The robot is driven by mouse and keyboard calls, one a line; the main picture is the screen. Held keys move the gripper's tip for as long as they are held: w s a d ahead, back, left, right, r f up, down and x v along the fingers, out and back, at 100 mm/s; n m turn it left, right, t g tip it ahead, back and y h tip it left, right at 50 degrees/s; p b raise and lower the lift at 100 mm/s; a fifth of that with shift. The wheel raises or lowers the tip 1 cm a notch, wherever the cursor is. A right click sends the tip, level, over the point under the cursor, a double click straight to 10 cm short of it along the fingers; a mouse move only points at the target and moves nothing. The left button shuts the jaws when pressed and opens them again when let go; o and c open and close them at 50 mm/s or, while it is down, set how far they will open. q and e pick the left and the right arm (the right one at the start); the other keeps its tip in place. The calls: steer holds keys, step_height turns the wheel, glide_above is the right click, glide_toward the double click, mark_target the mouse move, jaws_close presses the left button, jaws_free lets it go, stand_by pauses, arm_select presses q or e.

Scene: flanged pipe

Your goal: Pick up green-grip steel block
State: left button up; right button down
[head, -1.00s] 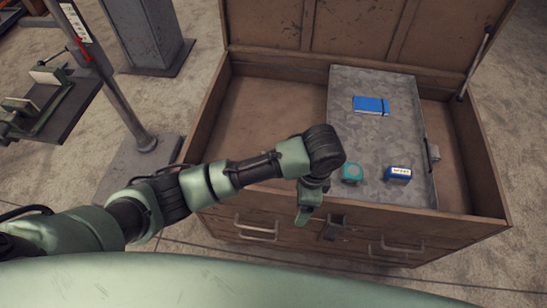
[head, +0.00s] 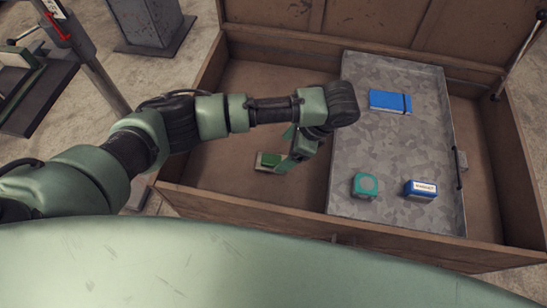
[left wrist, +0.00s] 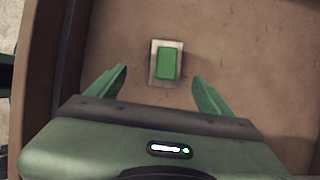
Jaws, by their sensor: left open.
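The green-grip steel block (head: 268,161) lies on the floor of the wooden chest, left of the grey metal tray. It is a pale steel block with a green pad on top, and my arm partly covers it in the head view. In the left wrist view the block (left wrist: 166,63) lies flat, ahead of and between the fingertips. My left gripper (head: 292,148) is open, empty and pointing down above the chest floor, close to the block. In the left wrist view its two green fingers (left wrist: 160,82) are spread apart. My right gripper is not in view.
The grey tray (head: 395,140) fills the chest's right middle and holds a blue notebook (head: 390,101), a teal round-topped item (head: 365,186) and a blue labelled box (head: 420,190). The chest's wooden walls (head: 290,217) surround the block's area. The chest floor around the block is bare.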

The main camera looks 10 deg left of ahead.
mark_target(273, 159)
arm_select(q)
steer(key=shift+w+f+b, duration=0.4)
steer(key=shift+w+f, duration=0.15)
steer(key=shift+f, duration=0.3)
steer(key=x, duration=0.7)
steer(key=shift+a+f, duration=0.1)
steer(key=shift+a, duration=0.35)
steer(key=shift+w, duration=0.1)
jaws_close()
